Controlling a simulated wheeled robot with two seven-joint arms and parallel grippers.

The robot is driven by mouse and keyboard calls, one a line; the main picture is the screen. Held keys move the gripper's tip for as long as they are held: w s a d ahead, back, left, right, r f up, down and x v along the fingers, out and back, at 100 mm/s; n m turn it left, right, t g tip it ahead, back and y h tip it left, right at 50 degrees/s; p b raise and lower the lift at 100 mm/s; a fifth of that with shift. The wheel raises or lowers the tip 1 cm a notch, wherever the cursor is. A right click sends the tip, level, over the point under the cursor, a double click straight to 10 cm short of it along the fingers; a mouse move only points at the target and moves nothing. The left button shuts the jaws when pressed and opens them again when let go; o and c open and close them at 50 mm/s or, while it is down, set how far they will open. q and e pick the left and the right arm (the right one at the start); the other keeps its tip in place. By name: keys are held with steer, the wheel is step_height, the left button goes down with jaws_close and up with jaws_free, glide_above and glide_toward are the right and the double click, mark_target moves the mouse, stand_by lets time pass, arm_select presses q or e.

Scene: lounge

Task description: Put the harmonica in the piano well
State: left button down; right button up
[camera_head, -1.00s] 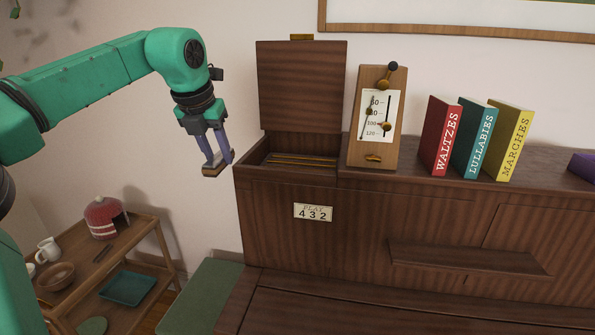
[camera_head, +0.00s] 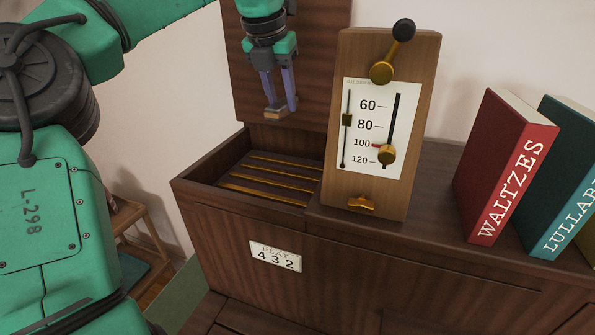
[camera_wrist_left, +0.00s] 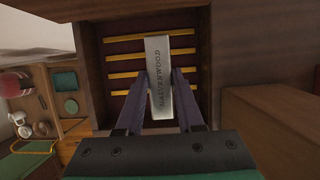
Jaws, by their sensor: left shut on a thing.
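My left gripper (camera_head: 279,105) is shut on the harmonica (camera_head: 276,113), a small wooden and silver block. In the left wrist view the harmonica (camera_wrist_left: 159,77) shows its silver lettered face between the fingers (camera_wrist_left: 160,90). The piano well (camera_head: 200,184) is an open dark wooden compartment with several brass strips across its floor. Its lid (camera_head: 315,85) stands raised at the back. The harmonica is held above the well, near its back part in the head view. The well also shows under the harmonica in the left wrist view (camera_wrist_left: 119,70). My right gripper is out of view.
A wooden metronome (camera_head: 384,208) stands on the piano top just right of the well. A red WALTZES book (camera_head: 495,160) and a teal LULLABIES book (camera_head: 550,170) stand farther right. A wooden cart (camera_head: 145,235) is low at the left.

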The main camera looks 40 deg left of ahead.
arm_select(q)
steer(key=shift+s+f, duration=0.15)
steer(key=shift+f, duration=0.75)
steer(key=s+f, duration=0.4)
steer(key=f, duration=0.3)
steer(key=p, duration=0.1)
glide_above(281, 191)
steer(key=s, duration=0.2)
steer(key=f, duration=0.4)
steer(key=shift+w+d+f, duration=0.15)
steer(key=shift+w+f, duration=0.05)
steer(key=shift+f, duration=0.1)
steer(key=p+x, duration=0.1)
steer(key=x, duration=0.2)
steer(key=shift+s+d, duration=0.1)
steer(key=shift+d, duration=0.15)
steer(key=shift+s+f, duration=0.2)
steer(key=shift+f, duration=0.4)
steer(key=shift+s+f, duration=0.15)
steer(key=shift+f, duration=0.45)
steer(key=c, duration=0.5)
jaws_free()
steer(key=shift+w+f, duration=0.1)
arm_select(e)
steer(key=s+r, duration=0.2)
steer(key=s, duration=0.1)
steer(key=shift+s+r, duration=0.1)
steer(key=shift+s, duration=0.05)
